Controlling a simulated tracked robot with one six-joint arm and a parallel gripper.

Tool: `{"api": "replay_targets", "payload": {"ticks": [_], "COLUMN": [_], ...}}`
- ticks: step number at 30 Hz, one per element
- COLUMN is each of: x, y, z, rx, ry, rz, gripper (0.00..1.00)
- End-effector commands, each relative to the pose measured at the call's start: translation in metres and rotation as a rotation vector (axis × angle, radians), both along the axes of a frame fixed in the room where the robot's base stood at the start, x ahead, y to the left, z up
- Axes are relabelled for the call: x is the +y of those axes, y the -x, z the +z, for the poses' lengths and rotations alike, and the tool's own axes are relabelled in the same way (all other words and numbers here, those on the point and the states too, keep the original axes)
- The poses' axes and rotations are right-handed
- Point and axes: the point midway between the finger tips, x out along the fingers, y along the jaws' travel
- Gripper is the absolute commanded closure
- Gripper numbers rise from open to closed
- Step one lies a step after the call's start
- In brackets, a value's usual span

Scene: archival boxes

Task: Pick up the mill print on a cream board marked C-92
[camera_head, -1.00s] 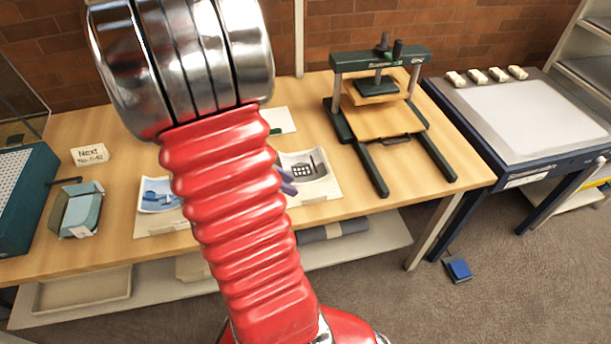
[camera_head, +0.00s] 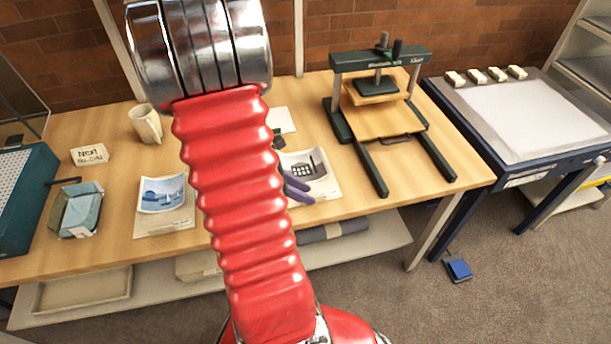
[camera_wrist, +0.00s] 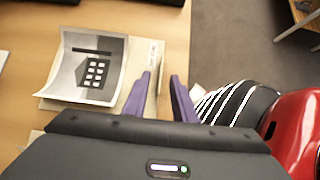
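The mill print (camera_head: 303,167) is a black-and-white picture of a building with windows, curling up from a cream board (camera_head: 325,190) on the wooden table. In the wrist view the print (camera_wrist: 92,68) lies left of the fingers, and the cream board (camera_wrist: 139,58) reaches to them. The small marking along the board's edge is too small to read. My gripper (camera_wrist: 161,76) is open, its purple fingers parted around the board's labelled edge. In the head view my gripper (camera_head: 311,194) is at the board's front, partly behind my arm. I cannot tell whether the fingers touch the board.
A green press (camera_head: 378,58) stands to the right. The table's front edge is close.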

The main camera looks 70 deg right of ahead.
Motion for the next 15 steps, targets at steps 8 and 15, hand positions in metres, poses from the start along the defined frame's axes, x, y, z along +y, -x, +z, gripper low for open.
{"api": "replay_targets", "payload": {"ticks": [8,15], "x": [-0.008,-0.009], "y": [0.015,0.014], "z": [-0.020,-0.020], "rx": [-0.001,-0.001], "ry": [-0.001,0.000], "rz": [0.000,0.001], "gripper": [0.75,0.75]}}
